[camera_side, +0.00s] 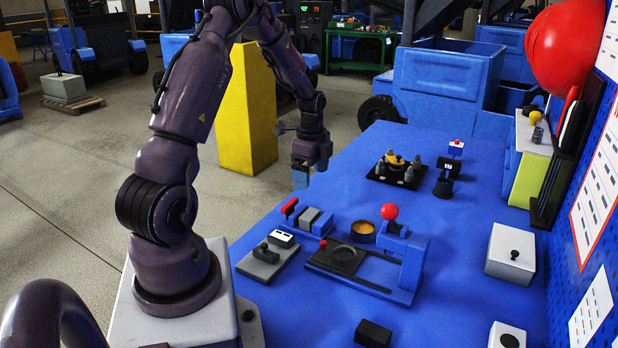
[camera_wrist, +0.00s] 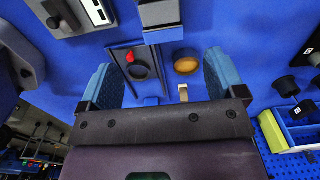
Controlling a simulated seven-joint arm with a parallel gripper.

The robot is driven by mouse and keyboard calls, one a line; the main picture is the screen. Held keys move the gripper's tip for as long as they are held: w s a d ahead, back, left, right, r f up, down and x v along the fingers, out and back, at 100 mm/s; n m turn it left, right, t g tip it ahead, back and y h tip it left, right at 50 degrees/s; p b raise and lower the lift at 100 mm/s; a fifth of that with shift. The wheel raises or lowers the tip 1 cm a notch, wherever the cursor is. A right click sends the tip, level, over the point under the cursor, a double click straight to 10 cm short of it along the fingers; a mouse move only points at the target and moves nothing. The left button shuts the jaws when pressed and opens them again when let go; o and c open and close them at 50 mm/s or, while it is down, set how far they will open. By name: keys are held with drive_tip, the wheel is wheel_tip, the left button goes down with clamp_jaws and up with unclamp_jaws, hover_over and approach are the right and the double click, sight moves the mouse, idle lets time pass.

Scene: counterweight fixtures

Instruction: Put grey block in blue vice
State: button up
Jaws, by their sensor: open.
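The blue vice (camera_side: 322,225) is on the blue bench, with a red handle (camera_side: 290,206) at its left end. Grey pieces (camera_side: 308,217) show between its blue ends; I cannot tell whether one is the grey block or whether all are jaws. In the wrist view a blue-and-grey body (camera_wrist: 161,14), probably the vice, is at the top, beyond the fingertips. My gripper (camera_side: 300,178) is above the bench's left edge, higher than the vice and apart from it. In the wrist view its blue fingers (camera_wrist: 162,84) are wide apart with nothing gripped.
A blue press with a red ball (camera_side: 389,212) stands right of the vice, near a yellow-brown bowl (camera_side: 362,231). A grey fixture with a black knob (camera_side: 265,257) lies in front. A dark block (camera_side: 373,333) is nearer.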

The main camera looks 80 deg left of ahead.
drive_tip(key=w+d+r+n+t+y, duration=0.1)
drive_tip(key=w+d+r+n, duration=0.15)
drive_tip(key=d+r, duration=0.7)
drive_tip(key=s+d+r+n+t, duration=0.1)
drive_tip(key=s+d+r+n, duration=0.1)
drive_tip(key=d, duration=0.4)
drive_tip(key=s+d+r+n+t, duration=0.2)
drive_tip(key=s+d+r, duration=0.3)
drive_tip(key=d, duration=0.2)
drive_tip(key=s+d+r+n+t+h, duration=0.1)
drive_tip(key=s+d+r+n, duration=0.1)
drive_tip(key=d, duration=0.5)
drive_tip(key=s+r, duration=0.1)
drive_tip(key=s, duration=0.1)
drive_tip(key=shift+s+d+r+t, duration=0.15)
drive_tip(key=shift+s+r+t, duration=0.15)
drive_tip(key=shift+r, duration=0.1)
